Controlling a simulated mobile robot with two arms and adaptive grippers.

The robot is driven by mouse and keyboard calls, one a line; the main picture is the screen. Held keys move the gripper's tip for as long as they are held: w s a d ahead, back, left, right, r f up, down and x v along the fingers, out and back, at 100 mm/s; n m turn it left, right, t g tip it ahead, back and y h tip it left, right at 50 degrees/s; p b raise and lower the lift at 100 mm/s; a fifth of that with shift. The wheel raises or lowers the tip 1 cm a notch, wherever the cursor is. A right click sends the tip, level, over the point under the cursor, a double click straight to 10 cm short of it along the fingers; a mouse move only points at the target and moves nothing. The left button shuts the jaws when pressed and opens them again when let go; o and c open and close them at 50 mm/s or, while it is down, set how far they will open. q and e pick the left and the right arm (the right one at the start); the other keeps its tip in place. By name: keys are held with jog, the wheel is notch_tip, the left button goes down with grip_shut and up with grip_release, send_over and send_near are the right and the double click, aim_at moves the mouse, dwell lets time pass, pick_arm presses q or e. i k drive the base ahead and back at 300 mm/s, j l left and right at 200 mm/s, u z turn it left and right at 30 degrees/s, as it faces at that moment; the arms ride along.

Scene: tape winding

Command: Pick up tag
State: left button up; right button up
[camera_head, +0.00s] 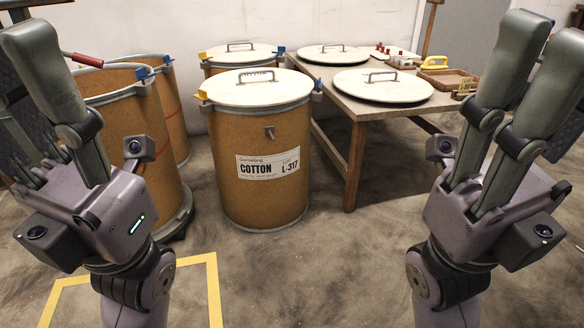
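A small yellow tag (466,84) with dark print stands at the right end of the wooden table, close to my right gripper's fingers; I cannot read its text. A small metal-coloured piece (270,132) sits on the front of the middle drum, above its white COTTON L-317 label (268,166). My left gripper (28,45) is raised at the left edge, fingers up and spread, with nothing seen in it. My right gripper (540,50) is raised at the right, fingers up and apart, with nothing seen in it. Parts of both grippers are cut off by the frame.
The lidded middle drum (225,190) stands before the table (345,100). An open drum (125,115) stands left; another lidded drum (215,68) is behind. Two round lids (382,92), a tray (446,80) and a yellow tape dispenser (434,62) are on the table. The front floor is clear.

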aim_at(465, 86)
jog(key=z, duration=1.1)
